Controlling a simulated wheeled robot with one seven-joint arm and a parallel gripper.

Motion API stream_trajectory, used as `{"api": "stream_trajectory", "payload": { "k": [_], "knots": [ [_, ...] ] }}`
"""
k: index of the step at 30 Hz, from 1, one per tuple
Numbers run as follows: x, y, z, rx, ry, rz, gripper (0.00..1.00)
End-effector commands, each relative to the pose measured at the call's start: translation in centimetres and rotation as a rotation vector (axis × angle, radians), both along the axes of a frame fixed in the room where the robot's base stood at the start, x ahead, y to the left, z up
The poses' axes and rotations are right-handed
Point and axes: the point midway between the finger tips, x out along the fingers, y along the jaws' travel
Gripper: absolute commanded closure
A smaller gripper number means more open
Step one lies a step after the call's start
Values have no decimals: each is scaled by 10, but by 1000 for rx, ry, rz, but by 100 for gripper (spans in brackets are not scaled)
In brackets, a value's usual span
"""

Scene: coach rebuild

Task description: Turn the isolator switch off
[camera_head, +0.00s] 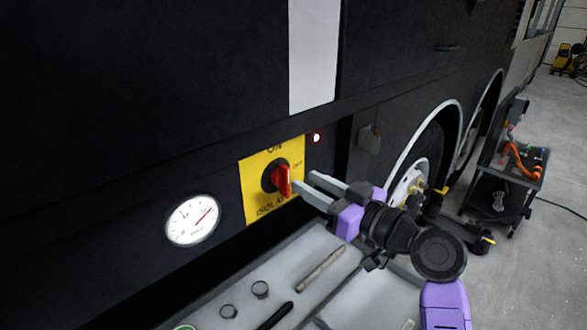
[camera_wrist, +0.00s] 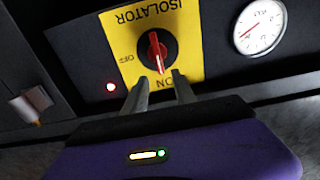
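The isolator switch has a red handle (camera_head: 282,181) on a black round base, mounted on a yellow plate (camera_head: 259,207) marked ON, OFF and ISOLATOR. In the wrist view the plate appears upside down, and the red handle (camera_wrist: 156,50) lies roughly along the ON–ISOLATOR line, with OFF to its side. My gripper (camera_head: 304,181) is just in front of the switch, to its right in the head view. In the wrist view my gripper's two fingers (camera_wrist: 160,80) are apart, with the handle's near end lined up between their tips. Contact cannot be told.
A red lamp (camera_head: 316,138) is lit beside the plate. A round gauge (camera_head: 192,220) is on the other side. Below is a grey tray (camera_head: 345,272) with small parts and a rod-like tool. A dark cart (camera_head: 511,172) stands at the right beyond the wheel.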

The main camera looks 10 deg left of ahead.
Motion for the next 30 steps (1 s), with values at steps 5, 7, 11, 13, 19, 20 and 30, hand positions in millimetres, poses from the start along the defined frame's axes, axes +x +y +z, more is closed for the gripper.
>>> {"api": "stream_trajectory", "payload": {
  "k": [5, 7, 11, 13, 19, 20, 30],
  "knots": [
    [17, 24, 3, 1, 1, 2, 67],
    [24, 32, 3, 1, 1, 1, 67],
    [33, 43, 3, 1, 0, 0, 67],
    [36, 47, 2, 1, 0, -1, 67],
    [40, 50, 1, 1, -1, -3, 67],
    [39, 50, 1, 1, -1, -3, 67],
    [39, 50, 1, 1, -1, -3, 100]
  ]
}}
